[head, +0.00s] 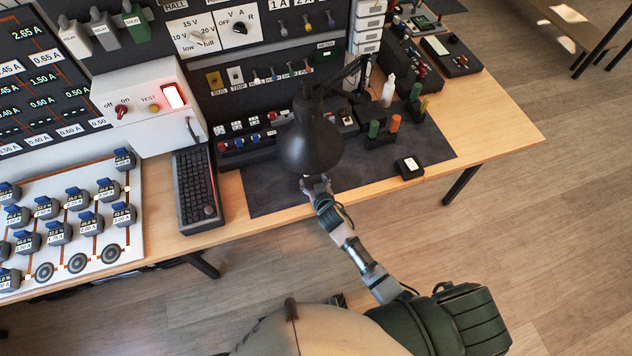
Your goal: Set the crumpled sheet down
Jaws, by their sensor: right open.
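No crumpled sheet shows in the head view. My right gripper (316,183) reaches over the front of the dark mat (270,196), at the lower edge of the black lamp shade (309,142). The shade covers part of the fingers and the mat just beyond them. The gripper is open, and I see nothing between the fingers. I cannot tell whether it touches the shade or the mat. My left gripper is not in view.
A black keyboard (196,190) lies left of the mat. A small black box with a white top (409,167), a white bottle (388,91) and green and orange cylinders (394,124) stand to the right. The wooden table (490,125) is bare at its right end.

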